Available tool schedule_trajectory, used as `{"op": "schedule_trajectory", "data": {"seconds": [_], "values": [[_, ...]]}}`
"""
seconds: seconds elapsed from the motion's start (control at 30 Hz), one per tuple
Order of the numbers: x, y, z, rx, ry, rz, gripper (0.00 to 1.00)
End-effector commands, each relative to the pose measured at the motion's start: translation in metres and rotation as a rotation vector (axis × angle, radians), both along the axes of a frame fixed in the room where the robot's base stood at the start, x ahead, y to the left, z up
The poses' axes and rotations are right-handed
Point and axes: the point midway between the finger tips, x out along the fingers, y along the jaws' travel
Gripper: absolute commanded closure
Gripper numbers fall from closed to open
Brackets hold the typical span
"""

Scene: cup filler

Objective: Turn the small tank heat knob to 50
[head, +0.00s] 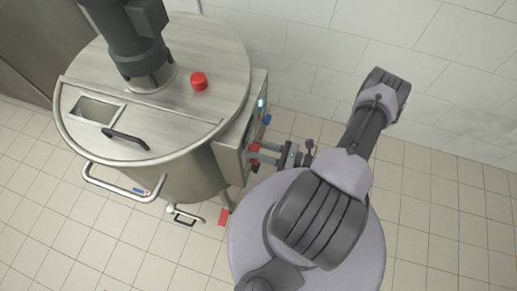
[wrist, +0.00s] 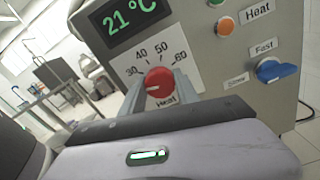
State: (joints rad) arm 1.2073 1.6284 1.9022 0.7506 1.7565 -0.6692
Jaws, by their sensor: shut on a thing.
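The small tank heat knob (wrist: 159,82) is red and sits on a white dial plate marked 30, 40, 50 and 60, with "Heat" below it. A pale mark shows on the knob's left part, towards the 30 side; its exact reading is hard to tell. My gripper (wrist: 160,90) is shut on the knob, one finger on each side. In the head view my gripper (head: 266,154) reaches left to the control box on the tank's right side, where the knob is mostly hidden.
A green display (wrist: 131,17) above the dial reads 21 °C. An orange button (wrist: 226,27) and a blue "Fast" knob (wrist: 275,69) are to the right. The steel tank (head: 185,165) stands left of the arm. A red button (head: 199,81) is on its lid.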

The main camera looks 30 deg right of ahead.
Motion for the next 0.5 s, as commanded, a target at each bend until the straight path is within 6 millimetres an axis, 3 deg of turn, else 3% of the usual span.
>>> {"op": "schedule_trajectory", "data": {"seconds": [0.5], "values": [[0.0001, -0.0001, -0.0012, 0.382, 0.298, 0.000, 1.00]]}}
